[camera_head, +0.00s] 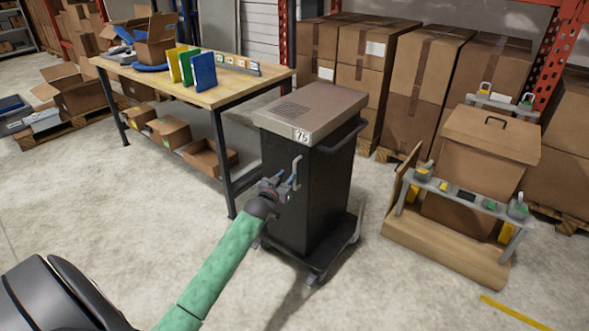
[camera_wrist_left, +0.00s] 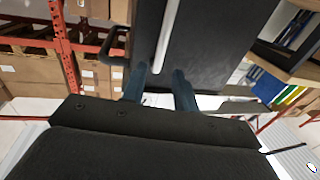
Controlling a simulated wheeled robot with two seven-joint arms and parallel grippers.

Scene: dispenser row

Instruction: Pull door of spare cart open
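The spare cart (camera_head: 313,185) is a black cabinet on castors with a grey lid marked 76. Its door (camera_wrist_left: 208,40) is the dark front panel and looks shut. A pale upright handle (camera_head: 296,171) is on that front; it also shows in the left wrist view (camera_wrist_left: 168,42). My left gripper (camera_head: 281,178) is at the handle. In the left wrist view its two blue fingers (camera_wrist_left: 159,72) stand apart, with the handle's lower part seen between the tips. I cannot tell whether they touch it. My right gripper is not in view.
A wooden workbench (camera_head: 213,92) with upright folders stands behind and left of the cart. Stacked cartons (camera_head: 400,80) stand behind it. A wooden platform with a small rack (camera_head: 440,245) is to the right. The floor in front of the cart is clear apart from my arm.

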